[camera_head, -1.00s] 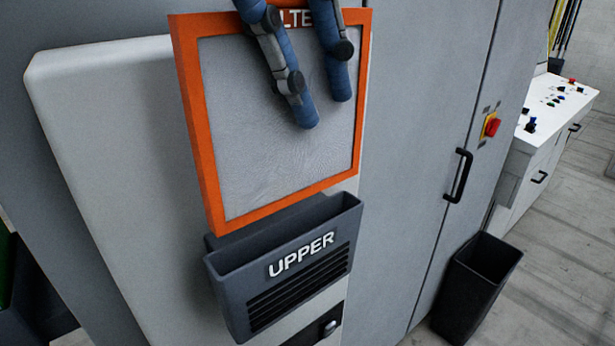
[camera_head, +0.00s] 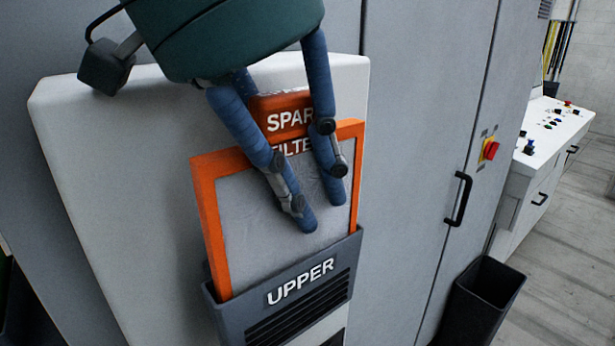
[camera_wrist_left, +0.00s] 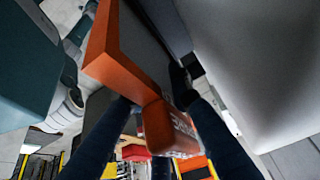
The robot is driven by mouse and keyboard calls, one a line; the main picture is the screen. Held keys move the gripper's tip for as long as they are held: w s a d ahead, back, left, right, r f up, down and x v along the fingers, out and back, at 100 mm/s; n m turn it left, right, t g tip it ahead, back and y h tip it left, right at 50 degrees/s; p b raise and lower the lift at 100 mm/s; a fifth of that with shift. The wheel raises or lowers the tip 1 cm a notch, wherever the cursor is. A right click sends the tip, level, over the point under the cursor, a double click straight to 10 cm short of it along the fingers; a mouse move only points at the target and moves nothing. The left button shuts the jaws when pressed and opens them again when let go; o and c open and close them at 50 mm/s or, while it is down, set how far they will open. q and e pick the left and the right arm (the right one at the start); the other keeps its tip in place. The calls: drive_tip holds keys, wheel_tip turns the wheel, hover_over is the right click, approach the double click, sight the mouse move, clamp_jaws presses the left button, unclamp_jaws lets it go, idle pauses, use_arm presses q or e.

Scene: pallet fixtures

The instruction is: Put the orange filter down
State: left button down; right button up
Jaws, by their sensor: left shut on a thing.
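The orange filter (camera_head: 207,205) is a flat frame around a grey mesh, with an orange tab (camera_head: 285,115) on top lettered "SPAR…". It stands upright with its lower edge inside the dark grey holder (camera_head: 300,282) marked "UPPER"; that edge is hidden by the holder's front wall. My left gripper (camera_head: 322,208) comes from above and is shut on the filter's tab, its blue fingers reaching down over the mesh. In the left wrist view the filter's orange edge (camera_wrist_left: 120,65) and the tab (camera_wrist_left: 168,130) show between the fingers. My right gripper is not in view.
The holder is on a pale panel (camera_head: 110,150) on a grey cabinet. To the right are a black door handle (camera_head: 458,212), a red knob (camera_head: 490,150), a black bin (camera_head: 478,305) on the floor and a white control desk (camera_head: 550,135).

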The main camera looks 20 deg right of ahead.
sight(271, 95)
use_arm(q)
drive_tip(key=shift+f, duration=0.3)
drive_tip(key=c, duration=1.6)
unclamp_jaws()
drive_tip(key=shift+o, duration=0.2)
drive_tip(key=shift+r, duration=0.5)
drive_tip(key=v, duration=1.1)
drive_tip(key=shift+w+r+p, duration=0.1)
drive_tip(key=shift+r+p, duration=0.05)
drive_tip(key=shift+p, duration=0.2)
drive_tip(key=shift+a+r, duration=0.2)
drive_tip(key=shift+r, duration=0.2)
